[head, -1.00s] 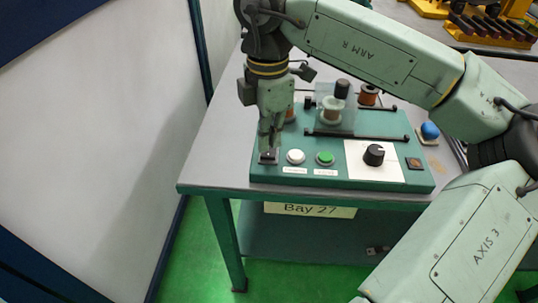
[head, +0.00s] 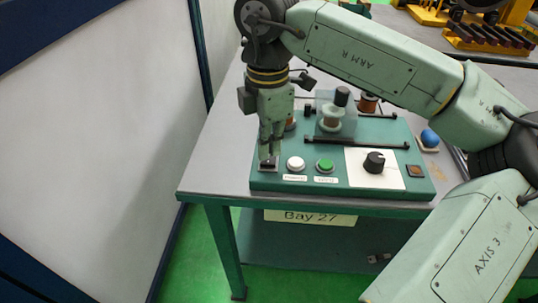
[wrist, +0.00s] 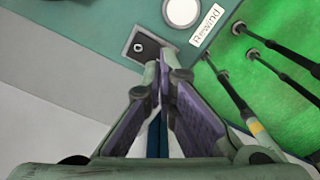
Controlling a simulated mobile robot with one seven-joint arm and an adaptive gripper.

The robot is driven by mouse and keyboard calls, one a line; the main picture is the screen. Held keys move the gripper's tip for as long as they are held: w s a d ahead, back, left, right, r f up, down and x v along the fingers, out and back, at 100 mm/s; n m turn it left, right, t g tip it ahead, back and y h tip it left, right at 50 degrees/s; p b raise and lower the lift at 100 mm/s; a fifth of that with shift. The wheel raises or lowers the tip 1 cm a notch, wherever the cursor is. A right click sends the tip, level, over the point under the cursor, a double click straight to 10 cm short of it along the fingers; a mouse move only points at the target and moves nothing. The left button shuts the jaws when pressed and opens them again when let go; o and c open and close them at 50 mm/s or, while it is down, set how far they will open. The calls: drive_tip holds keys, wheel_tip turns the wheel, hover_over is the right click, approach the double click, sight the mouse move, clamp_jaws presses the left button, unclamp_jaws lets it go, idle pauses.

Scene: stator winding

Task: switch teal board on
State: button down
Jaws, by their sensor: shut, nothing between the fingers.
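The teal board (head: 340,183) lies on the grey table with its controls along the front. A small dark rocker switch in a light frame (head: 268,164) is at its front left corner; it also shows in the wrist view (wrist: 147,47). My gripper (head: 270,153) is shut and empty, pointing down with its tips just above or at the switch; I cannot tell if they touch. In the wrist view, the closed fingertips (wrist: 163,66) are beside the switch's lower edge. Which way the rocker is tipped is too small to tell.
A clear guard with a spool (head: 331,117) stands behind.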

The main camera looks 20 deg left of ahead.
sight(268, 162)
drive_tip(key=shift+f+b, duration=1.05)
drive_tip(key=shift+f, duration=0.1)
idle(0.8)
drive_tip(key=shift+r, duration=0.1)
drive_tip(key=shift+r+p, duration=2)
drive_tip(key=shift+r, duration=1.5)
drive_tip(key=shift+f, duration=0.1)
